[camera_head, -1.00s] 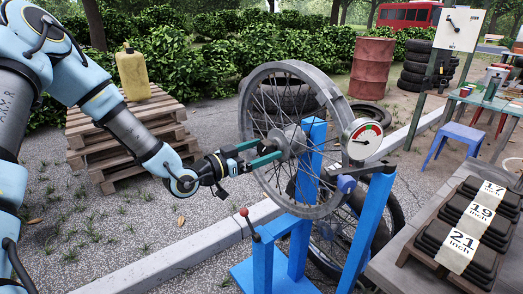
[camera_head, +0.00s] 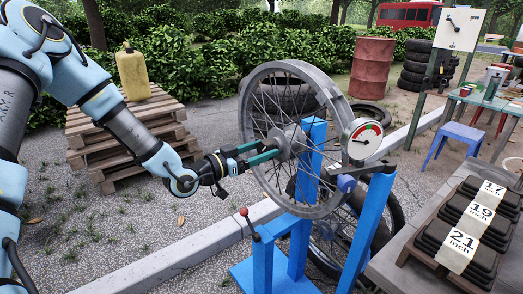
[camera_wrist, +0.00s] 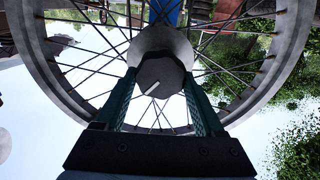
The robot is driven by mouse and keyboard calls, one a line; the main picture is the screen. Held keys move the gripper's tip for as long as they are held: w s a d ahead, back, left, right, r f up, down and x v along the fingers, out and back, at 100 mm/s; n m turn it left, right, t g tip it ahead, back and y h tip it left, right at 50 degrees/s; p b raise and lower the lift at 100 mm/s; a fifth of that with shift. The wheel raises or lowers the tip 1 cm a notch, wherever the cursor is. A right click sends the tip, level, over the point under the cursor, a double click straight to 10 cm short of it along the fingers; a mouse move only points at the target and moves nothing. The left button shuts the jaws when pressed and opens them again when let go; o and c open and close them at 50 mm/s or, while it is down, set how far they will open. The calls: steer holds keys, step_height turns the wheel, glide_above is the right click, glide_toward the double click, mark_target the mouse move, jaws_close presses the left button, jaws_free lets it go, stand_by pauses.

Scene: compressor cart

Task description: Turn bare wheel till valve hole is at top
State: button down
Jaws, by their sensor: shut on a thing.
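The bare spoked wheel (camera_head: 245,118) stands upright on the blue stand (camera_head: 310,160), with no tyre on its grey rim. It fills the wrist view as well, where its rim (camera_wrist: 285,65) curves around the spokes. A grey faceted hub (camera_wrist: 160,72) with a pale line on its face sits at its centre. My gripper (camera_head: 270,154) is at the near side of the wheel, shut on the hub. Its green fingers lie on either side of the hub in the wrist view (camera_wrist: 160,105). I cannot make out the valve hole on the rim.
A dial gauge (camera_head: 363,138) is beside the wheel's right edge. A red-knobbed lever (camera_head: 245,213) rises in front of the stand. A bench at right holds dark blocks marked 17, 19 and 21 inch (camera_head: 470,230). Pallets with a yellow can (camera_head: 131,72) stand behind my arm.

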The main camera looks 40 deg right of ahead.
steer(key=shift+n, duration=0.3)
steer(key=shift+n+p, duration=0.5)
steer(key=shift+n, duration=0.7)
steer(key=shift+w+n+p, duration=0.15)
steer(key=shift+n+p, duration=0.4)
steer(key=shift+n, duration=1.75)
jaws_free()
steer(key=shift+a+f, duration=0.1)
